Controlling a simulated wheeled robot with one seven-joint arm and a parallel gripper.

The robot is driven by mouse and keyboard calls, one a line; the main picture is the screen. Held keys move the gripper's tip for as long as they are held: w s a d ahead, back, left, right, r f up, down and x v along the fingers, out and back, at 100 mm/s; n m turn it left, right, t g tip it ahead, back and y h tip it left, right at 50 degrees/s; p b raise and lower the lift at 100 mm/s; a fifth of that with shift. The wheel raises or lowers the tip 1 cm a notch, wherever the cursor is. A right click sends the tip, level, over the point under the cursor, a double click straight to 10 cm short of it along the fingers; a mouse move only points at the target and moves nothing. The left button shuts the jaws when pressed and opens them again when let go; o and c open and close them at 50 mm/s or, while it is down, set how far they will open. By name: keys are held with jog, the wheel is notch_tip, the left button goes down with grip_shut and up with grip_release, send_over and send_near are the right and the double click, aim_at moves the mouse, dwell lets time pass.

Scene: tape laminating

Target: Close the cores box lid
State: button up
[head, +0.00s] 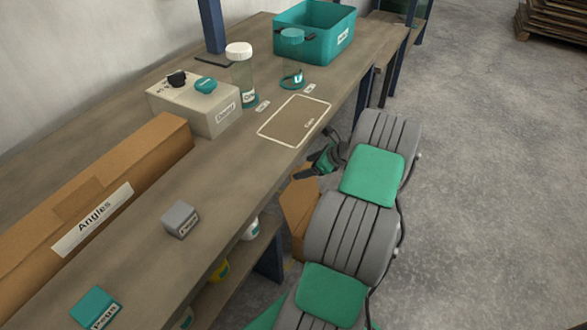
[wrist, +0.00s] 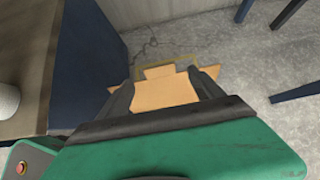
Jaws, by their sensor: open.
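A brown cardboard box (head: 297,212) stands low beside the bench, partly hidden by my arm. No "Cores" label is readable on it, so I cannot tell for sure that it is the cores box. In the wrist view, brown cardboard (wrist: 165,92) with panels jutting out shows below and between my fingers; its lid looks open, but its inside is hidden. My gripper (head: 310,165) is at the bench's front edge, above the box in the head view. In the wrist view my gripper (wrist: 161,77) is open, with nothing held between the fingers.
The bench (head: 150,235) carries a long box labelled Angles (head: 150,165), a white box (head: 190,108), a grey block (head: 180,218), jars and a teal bin (head: 318,45). Blue bench legs (head: 272,258) stand close to the cardboard box.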

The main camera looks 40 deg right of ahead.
aim_at(294, 171)
jog(key=b+x, duration=0.1)
jog(key=x, duration=0.4)
jog(key=shift+w+a+f, duration=0.1)
jog(key=shift+w+a, duration=0.05)
jog(key=shift+c, duration=0.2)
grip_shut()
dwell(0.4)
